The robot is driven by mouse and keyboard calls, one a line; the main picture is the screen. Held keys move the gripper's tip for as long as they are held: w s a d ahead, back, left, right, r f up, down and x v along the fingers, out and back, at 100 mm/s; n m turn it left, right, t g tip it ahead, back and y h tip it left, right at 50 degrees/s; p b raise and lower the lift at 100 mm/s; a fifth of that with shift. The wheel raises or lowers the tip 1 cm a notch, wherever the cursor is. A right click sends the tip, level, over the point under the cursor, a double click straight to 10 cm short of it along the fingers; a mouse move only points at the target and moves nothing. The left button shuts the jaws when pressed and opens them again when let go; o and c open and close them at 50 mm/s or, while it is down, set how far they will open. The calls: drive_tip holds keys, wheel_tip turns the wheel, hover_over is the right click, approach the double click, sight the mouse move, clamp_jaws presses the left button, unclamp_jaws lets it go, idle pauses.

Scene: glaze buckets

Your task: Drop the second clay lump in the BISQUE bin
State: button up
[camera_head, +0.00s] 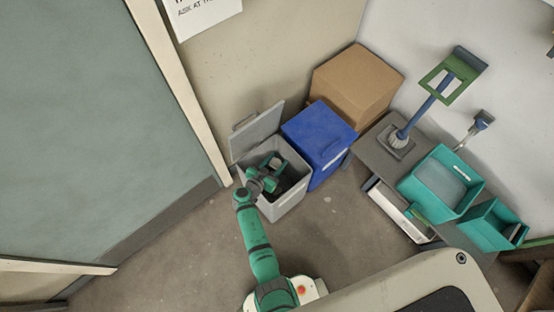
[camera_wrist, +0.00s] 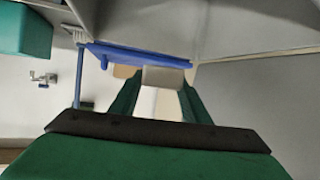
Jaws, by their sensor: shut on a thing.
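A grey bin (camera_head: 284,205) stands open by the wall, its lid (camera_head: 256,132) tipped up at the back. A blue bin (camera_head: 318,140) beside it has its lid down. I see no readable label on either, so I cannot tell which is BISQUE. My gripper (camera_head: 274,167) is over the grey bin's opening, possibly partly inside. In the wrist view its green fingers (camera_wrist: 160,92) are shut on a pale grey lump (camera_wrist: 163,77), apparently the clay. The lump cannot be made out in the head view. The blue bin's edge (camera_wrist: 130,57) crosses the wrist view.
A cardboard box (camera_head: 358,82) stands behind the blue bin. To the right, a grey bench (camera_head: 378,157) holds a blue and green stand (camera_head: 420,105) and a teal bucket (camera_head: 438,185); another teal bucket (camera_head: 490,225) is beside it. Open floor (camera_head: 180,250) lies left of my arm.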

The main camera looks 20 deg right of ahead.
drive_tip(key=shift+a+f, duration=0.1)
drive_tip(key=shift+a, duration=0.05)
drive_tip(key=o, duration=1.2)
drive_tip(key=shift+c, duration=0.2)
drive_tip(key=v, duration=1)
drive_tip(key=shift+s+a+r, duration=0.2)
drive_tip(key=shift+a, duration=0.05)
